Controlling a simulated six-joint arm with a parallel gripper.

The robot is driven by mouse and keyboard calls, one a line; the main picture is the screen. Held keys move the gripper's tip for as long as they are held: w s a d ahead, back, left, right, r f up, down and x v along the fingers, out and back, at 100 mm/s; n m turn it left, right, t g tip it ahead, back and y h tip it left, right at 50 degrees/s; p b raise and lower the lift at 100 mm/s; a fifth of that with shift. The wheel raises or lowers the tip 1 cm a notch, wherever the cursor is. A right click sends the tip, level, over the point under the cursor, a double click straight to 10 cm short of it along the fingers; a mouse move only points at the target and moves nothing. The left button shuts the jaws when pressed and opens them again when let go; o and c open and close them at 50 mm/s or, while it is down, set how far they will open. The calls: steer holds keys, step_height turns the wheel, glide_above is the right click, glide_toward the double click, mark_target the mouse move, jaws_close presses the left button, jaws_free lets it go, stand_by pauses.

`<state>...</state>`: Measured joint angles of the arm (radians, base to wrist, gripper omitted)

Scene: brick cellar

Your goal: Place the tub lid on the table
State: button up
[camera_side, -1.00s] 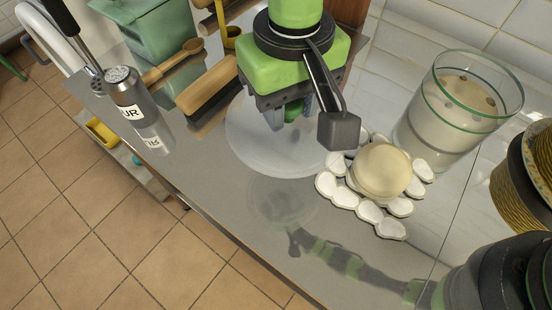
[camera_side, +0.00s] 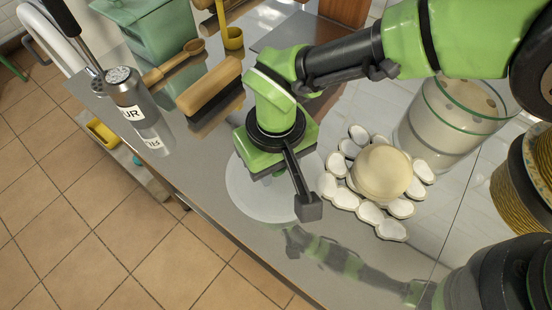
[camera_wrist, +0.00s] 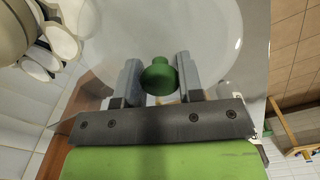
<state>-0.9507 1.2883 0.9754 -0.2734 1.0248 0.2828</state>
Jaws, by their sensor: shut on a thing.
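The tub lid (camera_side: 258,203) is a pale, see-through round disc with a green knob. In the side view it lies flat under my gripper (camera_side: 276,150), over the grey metal table (camera_side: 345,265). I cannot tell whether its underside touches the table. In the wrist view the green knob (camera_wrist: 158,76) sits between the two grey fingers of my gripper (camera_wrist: 158,80), with the lid's clear disc (camera_wrist: 205,28) spread beyond them. My gripper is shut on the knob.
A pale round ball (camera_side: 381,172) on a white scalloped trivet (camera_side: 368,213) stands close right of the lid. A green-rimmed glass tub (camera_side: 440,125) is behind it. A wooden-backed brush (camera_side: 208,88) and a shaker (camera_side: 128,92) stand left. The table's front edge is near.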

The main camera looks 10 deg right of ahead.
steer(key=shift+f, duration=0.1)
steer(key=o, duration=0.9)
step_height(320, 180, up, 12)
steer(key=shift+r, duration=0.15)
